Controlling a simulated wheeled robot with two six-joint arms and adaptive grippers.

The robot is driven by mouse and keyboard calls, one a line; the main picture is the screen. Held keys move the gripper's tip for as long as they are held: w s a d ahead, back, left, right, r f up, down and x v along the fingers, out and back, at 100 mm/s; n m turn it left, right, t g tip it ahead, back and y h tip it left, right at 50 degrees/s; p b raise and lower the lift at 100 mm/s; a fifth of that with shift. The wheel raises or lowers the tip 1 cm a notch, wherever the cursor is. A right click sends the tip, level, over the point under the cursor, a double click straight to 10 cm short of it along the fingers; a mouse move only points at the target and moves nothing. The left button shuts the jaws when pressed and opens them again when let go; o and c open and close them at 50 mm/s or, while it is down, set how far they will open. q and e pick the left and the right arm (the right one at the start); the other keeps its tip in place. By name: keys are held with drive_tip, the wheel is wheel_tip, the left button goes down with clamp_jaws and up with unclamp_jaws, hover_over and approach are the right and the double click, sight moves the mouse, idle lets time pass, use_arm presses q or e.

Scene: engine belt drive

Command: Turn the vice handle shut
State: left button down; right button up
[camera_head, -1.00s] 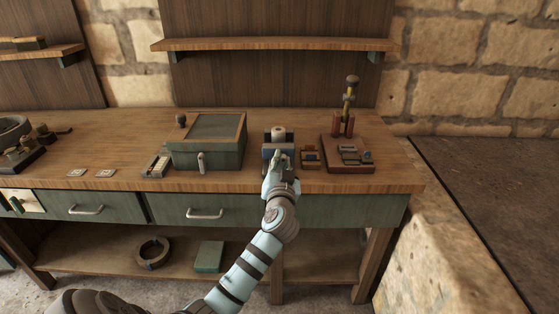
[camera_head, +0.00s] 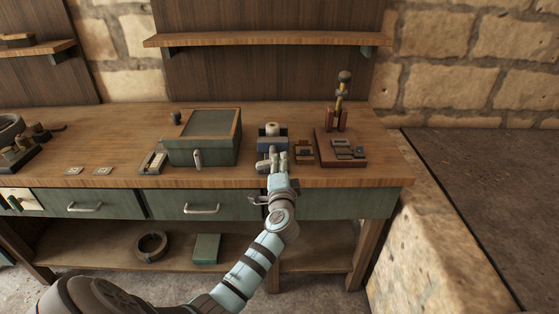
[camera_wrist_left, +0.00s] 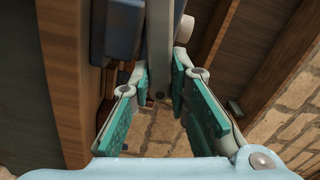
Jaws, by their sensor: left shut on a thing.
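The blue-grey vice (camera_head: 265,131), with a pale round piece on top, stands near the front edge of the workbench (camera_head: 110,135). Its blue body (camera_wrist_left: 122,30) is at the upper left of the left wrist view. My left gripper (camera_head: 277,152) is in front of the vice and hides much of its front. In the left wrist view, the fingers of my left gripper (camera_wrist_left: 162,82) are shut on the grey bar of the vice handle (camera_wrist_left: 159,50), which runs between the pads. A pale knob shows beside the bar. My right gripper is not in view.
A green box (camera_head: 205,150) with a framed lid stands left of the vice. Small blocks (camera_head: 304,151) and a red-brown stand with a tall post (camera_head: 340,158) are close on the right. Drawers (camera_head: 200,207) with handles lie below the bench edge.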

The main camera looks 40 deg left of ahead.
use_arm(q)
drive_tip(key=shift+f+m+p, duration=0.15)
drive_tip(key=shift+f+m, duration=0.25)
drive_tip(key=shift+m, duration=0.35)
drive_tip(key=shift+f+m+p, duration=0.15)
drive_tip(key=shift+f+m, duration=0.2)
drive_tip(key=shift+m, duration=0.4)
drive_tip(key=shift+f, duration=0.1)
drive_tip(key=c, duration=1.5)
unclamp_jaws()
drive_tip(key=shift+w, duration=0.1)
drive_tip(key=v, duration=0.8)
drive_tip(key=r+v, duration=0.1)
drive_tip(key=v, duration=0.3)
drive_tip(key=shift+s+d, duration=0.2)
